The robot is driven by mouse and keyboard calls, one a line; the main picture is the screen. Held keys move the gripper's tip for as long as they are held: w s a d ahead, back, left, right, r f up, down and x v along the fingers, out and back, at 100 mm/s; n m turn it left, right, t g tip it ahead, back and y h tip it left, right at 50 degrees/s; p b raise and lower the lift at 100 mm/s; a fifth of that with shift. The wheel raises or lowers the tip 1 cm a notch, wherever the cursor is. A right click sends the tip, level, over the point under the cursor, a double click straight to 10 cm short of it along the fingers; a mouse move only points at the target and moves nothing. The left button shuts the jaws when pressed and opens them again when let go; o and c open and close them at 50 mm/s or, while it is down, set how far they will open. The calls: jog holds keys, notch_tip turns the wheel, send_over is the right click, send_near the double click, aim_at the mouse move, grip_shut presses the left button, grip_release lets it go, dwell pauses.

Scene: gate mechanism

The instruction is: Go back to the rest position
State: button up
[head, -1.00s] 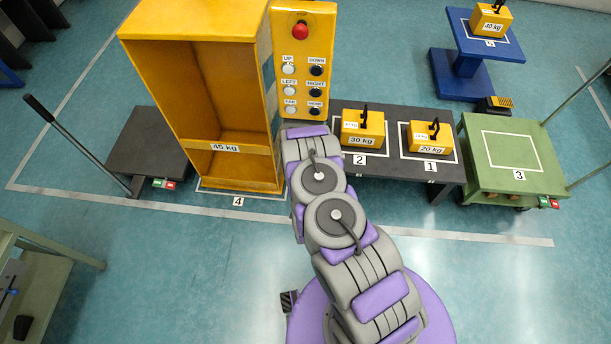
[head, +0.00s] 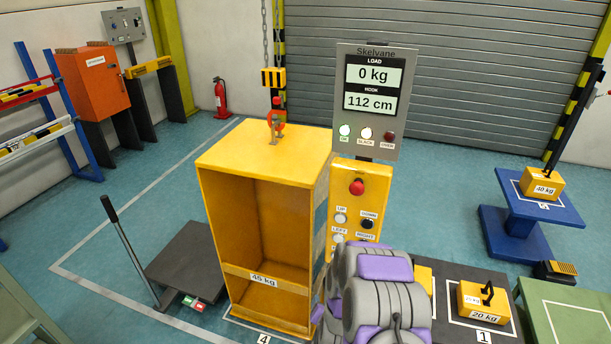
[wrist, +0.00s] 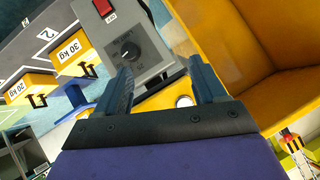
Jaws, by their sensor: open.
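My gripper (wrist: 164,80) shows in the wrist view with its two dark fingers apart and nothing held between them. Beyond the fingers is a grey control box (wrist: 152,28) with a black knob (wrist: 130,53) and a red switch (wrist: 103,7). I cannot tell whether a finger touches the box. In the head view my arm rises at the lower right, in front of the yellow button panel (head: 358,215). It covers the panel's lower part, and my gripper is hidden there.
A tall yellow 45 kg frame (head: 265,158) stands left of the panel, with a red hook (head: 275,122) on top. A display (head: 370,95) reads 0 kg and 112 cm. A 20 kg weight (head: 483,302) sits right of my arm.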

jog(key=s+r+n+g+y, duration=0.1)
jog(key=s+r+n+g, duration=0.3)
jog(key=r, duration=0.6)
jog(key=s+r+g+y, duration=0.1)
jog(key=s+r+g, duration=0.1)
jog(key=s+r, duration=0.6)
jog(key=s+d+r+g, duration=0.2)
jog(key=s+r, duration=0.3)
jog(key=s, duration=0.4)
jog(key=s+d+r+n+g+h, duration=0.1)
jog(key=s+d+r+g, duration=0.1)
jog(key=s+r, duration=0.4)
jog(key=s+d+r+g+h, duration=0.1)
jog(key=s+r, duration=0.5)
jog(key=s, duration=0.7)
jog(key=shift+s+d+n+g, duration=0.4)
jog(key=shift+d+g, duration=0.5)
jog(key=shift+d, duration=0.3)
jog(key=shift+w+f, duration=0.1)
